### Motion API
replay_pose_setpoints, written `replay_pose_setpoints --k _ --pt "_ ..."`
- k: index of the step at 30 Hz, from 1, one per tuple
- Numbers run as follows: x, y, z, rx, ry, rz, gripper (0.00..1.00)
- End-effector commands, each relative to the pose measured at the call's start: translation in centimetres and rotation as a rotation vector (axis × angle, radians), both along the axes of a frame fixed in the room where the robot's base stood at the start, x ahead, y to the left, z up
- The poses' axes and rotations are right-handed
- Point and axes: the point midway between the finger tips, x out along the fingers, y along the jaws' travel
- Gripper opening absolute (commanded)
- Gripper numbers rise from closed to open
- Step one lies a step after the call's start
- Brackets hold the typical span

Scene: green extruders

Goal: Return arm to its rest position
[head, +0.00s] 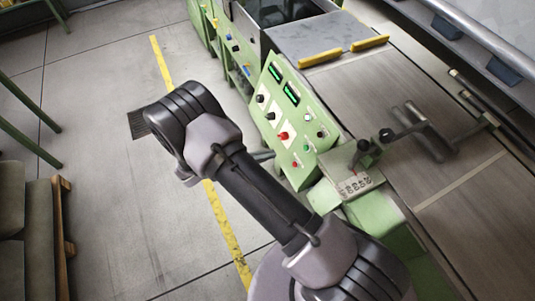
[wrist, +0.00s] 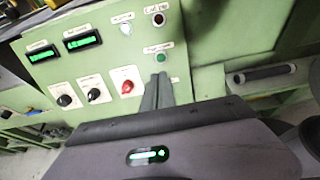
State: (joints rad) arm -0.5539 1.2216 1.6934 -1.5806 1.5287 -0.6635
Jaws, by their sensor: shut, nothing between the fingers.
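My arm (head: 255,190) reaches up from the bottom of the head view, with its elbow and wrist links bent beside a green control panel (head: 312,137). My gripper (wrist: 159,80) shows in the wrist view as two dark fingers held together, shut and empty. Its tips point toward the panel face, just right of the red knob (wrist: 127,87) and below a dark green button (wrist: 161,57). I cannot tell whether the tips touch the panel. In the head view the gripper is mostly hidden behind the wrist.
The panel carries two lit green displays (wrist: 82,40) and black knobs (wrist: 65,100). A small box with a lever (head: 359,180) and a conveyor-like machine bed (head: 370,85) stand to the right. Open floor (head: 110,210) with a yellow line lies left. A cushioned seat (head: 40,225) stands lower left.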

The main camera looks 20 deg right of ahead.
Motion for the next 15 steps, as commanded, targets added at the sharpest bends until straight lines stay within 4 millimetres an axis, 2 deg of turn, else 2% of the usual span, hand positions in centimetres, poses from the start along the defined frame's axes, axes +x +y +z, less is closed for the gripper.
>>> replay_pose_setpoints --k 6,8,11,15 --pt "0.0 0.0 0.1 0.003 -0.003 -0.004 0.0" --pt "0.0 -0.1 1.1 0.026 -0.026 -0.037 0.0" --pt "-0.6 -0.9 5.6 0.143 -0.13 -0.199 0.0" --pt "-4.5 -2.2 14.4 0.423 -0.381 -0.577 0.0"
